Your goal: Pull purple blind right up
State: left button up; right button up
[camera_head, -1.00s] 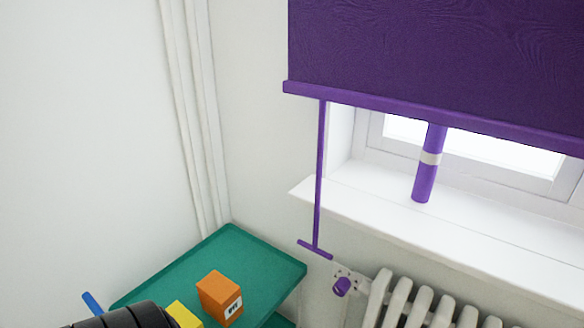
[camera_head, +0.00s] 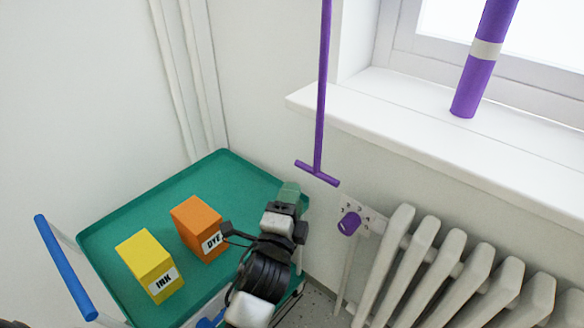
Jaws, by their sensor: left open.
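The purple blind's pull rod (camera_head: 321,90) hangs down from the top edge, and a short purple crossbar handle (camera_head: 317,173) is at its lower end. The blind's fabric is out of view above. My left gripper (camera_head: 266,230) is open and empty over the right part of the green trolley top, below and left of the crossbar and apart from it. My right gripper is not in view.
The green trolley (camera_head: 130,220) carries an orange DYE box (camera_head: 196,222) and a yellow INK box (camera_head: 146,258); its blue handle (camera_head: 65,268) is at left. A white sill (camera_head: 400,110) holds a purple tube (camera_head: 478,80). A radiator (camera_head: 440,260) with purple knob (camera_head: 349,223) stands below.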

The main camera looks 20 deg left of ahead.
aim_at(304, 164)
pick_arm(q)
jog(key=w, duration=0.3)
jog(key=w+r, duration=0.1)
jog(key=w, duration=0.5)
jog(key=shift+a+r, duration=0.2)
jog(key=shift+r, duration=0.1)
jog(key=shift+c, duration=0.2)
grip_shut()
